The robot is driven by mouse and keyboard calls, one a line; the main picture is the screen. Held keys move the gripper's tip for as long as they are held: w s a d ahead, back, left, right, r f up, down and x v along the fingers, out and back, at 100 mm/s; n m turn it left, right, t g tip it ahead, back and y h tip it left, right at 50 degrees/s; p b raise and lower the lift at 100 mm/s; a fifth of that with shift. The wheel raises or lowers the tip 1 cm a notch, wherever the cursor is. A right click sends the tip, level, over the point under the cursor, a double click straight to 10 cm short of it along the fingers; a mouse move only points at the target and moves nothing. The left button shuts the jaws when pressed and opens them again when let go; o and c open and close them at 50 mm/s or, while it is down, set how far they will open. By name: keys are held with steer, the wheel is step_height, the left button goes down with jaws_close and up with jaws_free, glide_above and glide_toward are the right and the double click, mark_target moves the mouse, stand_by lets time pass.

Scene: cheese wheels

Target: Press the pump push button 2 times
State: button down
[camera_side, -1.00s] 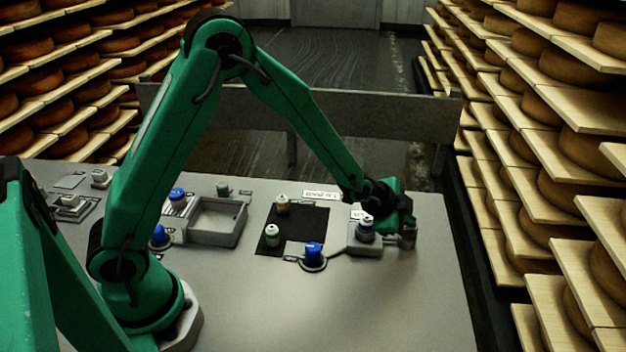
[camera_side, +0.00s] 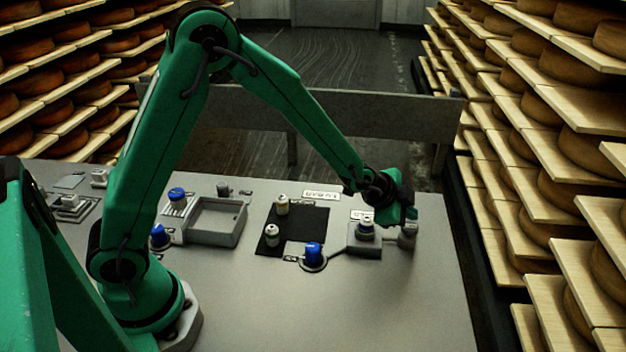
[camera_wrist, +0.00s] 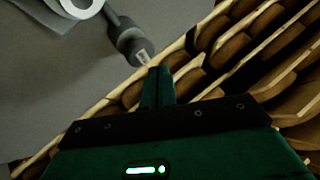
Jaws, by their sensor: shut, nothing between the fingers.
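A grey box (camera_side: 356,249) carries a round grey knob with a pale top (camera_side: 366,228). Just right of it stands a small grey cylinder (camera_side: 407,237). I cannot read which label names the pump button. My gripper (camera_side: 411,214) is shut and empty, just above the cylinder in the side view. In the wrist view the shut green fingertips (camera_wrist: 155,72) are just below the dark grey cylinder (camera_wrist: 130,42). A pale ring (camera_wrist: 82,6), apparently the knob's top, is cut off at the upper left there. Contact cannot be told.
A blue knob (camera_side: 313,254) stands left of the box. Two small bottles (camera_side: 282,205) (camera_side: 272,236) stand on a black mat (camera_side: 309,222). A grey open tray (camera_side: 240,220) lies farther left. The table's front right (camera_side: 400,305) is clear. Cheese shelves (camera_side: 560,190) stand beyond the right edge.

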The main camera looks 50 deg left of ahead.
steer(key=shift+r, duration=2.3)
steer(key=shift+s+a+r, duration=0.15)
steer(key=shift+r, duration=0.05)
steer(key=s+a+r+n+g+y, duration=0.1)
steer(key=s+a+r+n, duration=0.4)
steer(key=s, duration=0.5)
steer(key=s+a+r+n+g+y, duration=0.1)
steer(key=s+a+r+n, duration=0.2)
steer(key=s+a+r, duration=0.5)
steer(key=s+n+g, duration=0.1)
steer(key=s+n, duration=0.2)
steer(key=s, duration=0.9)
steer(key=shift+s+d+f, duration=0.15)
steer(key=shift+s+f, duration=0.15)
steer(key=shift+f, duration=0.15)
